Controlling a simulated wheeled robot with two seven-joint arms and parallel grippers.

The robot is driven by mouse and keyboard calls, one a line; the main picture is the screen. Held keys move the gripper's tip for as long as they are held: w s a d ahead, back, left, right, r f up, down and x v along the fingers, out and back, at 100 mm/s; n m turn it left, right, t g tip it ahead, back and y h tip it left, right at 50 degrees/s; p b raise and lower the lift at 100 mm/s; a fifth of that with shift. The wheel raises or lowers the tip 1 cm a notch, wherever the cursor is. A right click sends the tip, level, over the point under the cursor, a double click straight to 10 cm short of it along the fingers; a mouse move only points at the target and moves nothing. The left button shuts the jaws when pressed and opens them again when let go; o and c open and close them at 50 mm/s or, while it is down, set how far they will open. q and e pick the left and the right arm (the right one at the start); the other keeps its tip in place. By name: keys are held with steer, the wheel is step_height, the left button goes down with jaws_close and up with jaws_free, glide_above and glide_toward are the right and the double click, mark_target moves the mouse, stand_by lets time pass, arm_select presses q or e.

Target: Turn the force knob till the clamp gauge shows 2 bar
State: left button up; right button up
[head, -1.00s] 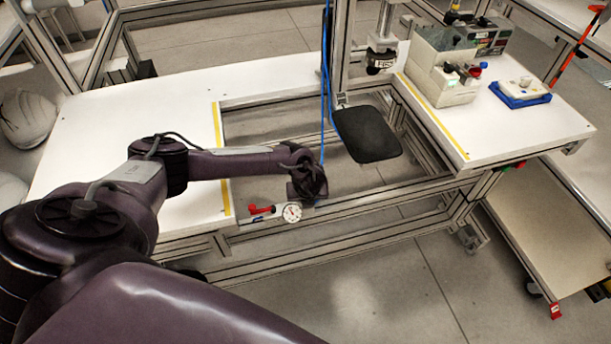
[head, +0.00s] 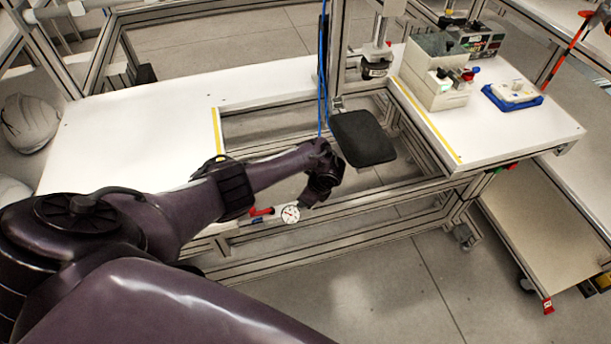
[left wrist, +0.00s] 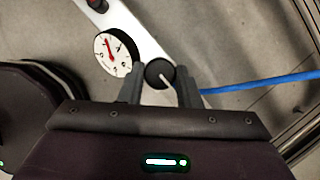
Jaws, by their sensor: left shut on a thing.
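The clamp gauge (head: 290,214) is a round white dial on a bracket at the front rail of the bench. In the left wrist view the dial (left wrist: 117,53) shows a red needle pointing to the picture's upper left; its numbers are too small to read surely. The force knob (left wrist: 157,70) is round and black with a pale line on it, beside the gauge. My left gripper (left wrist: 161,75) is shut on the knob, one finger on each side. In the head view this gripper (head: 309,202) is dark, right of the gauge, and the knob cannot be made out.
A red lever (head: 262,211) is left of the gauge. A blue hose (left wrist: 260,82) runs right from the knob area. A black pad (head: 362,138) lies beyond the gripper. The white bench top (head: 150,130) is mostly clear; a grey machine (head: 437,75) stands at right.

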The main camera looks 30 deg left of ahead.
arm_select(q)
steer(key=n, duration=0.1)
steer(key=n+g, duration=0.1)
steer(key=shift+w+a+n+b, duration=0.2)
steer(key=shift+n+b, duration=0.1)
steer(key=shift+n, duration=0.1)
steer(key=shift+n+g+h+b, duration=0.3)
steer(key=shift+n+g+b, duration=0.25)
steer(key=shift+n, duration=1.05)
steer(key=shift+r, duration=0.1)
steer(key=o, duration=1)
